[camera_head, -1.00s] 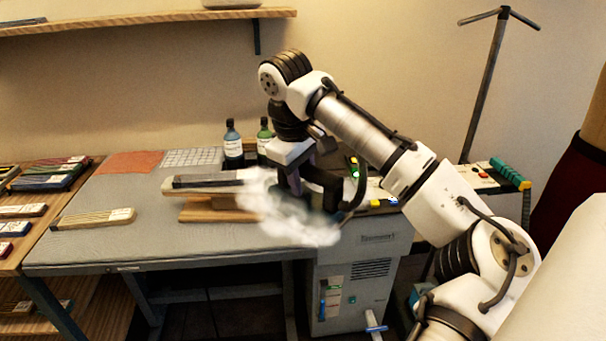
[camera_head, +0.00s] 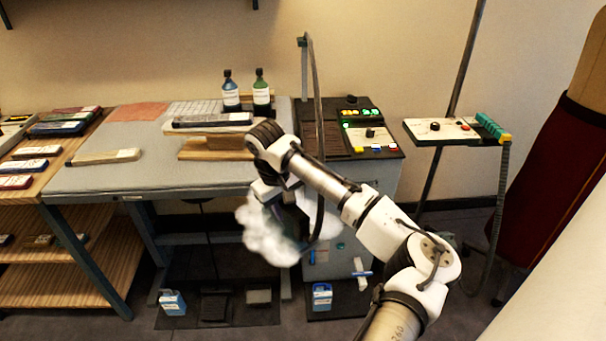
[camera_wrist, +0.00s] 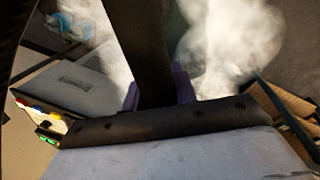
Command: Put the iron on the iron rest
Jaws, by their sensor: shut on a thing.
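My gripper (camera_wrist: 158,92) is shut on the dark handle of the iron (camera_wrist: 143,40), with a purple finger on each side of it in the wrist view. In the head view the iron (camera_head: 296,214) hangs low in front of the steam station, below table-top height. White steam and my arm hide much of it, so its tilt is hard to tell. A dark ribbed pad, apparently the iron rest (camera_head: 328,136), lies on top of the station, left of the control panel. It looks empty, and the iron is apart from it.
The control panel (camera_head: 370,138) has lit displays. A hose (camera_head: 319,90) hangs from a thin post. Wooden sleeve boards (camera_head: 208,148) and two bottles (camera_head: 261,92) stand on the grey ironing table (camera_head: 150,180). A side stand (camera_head: 450,131) is at right.

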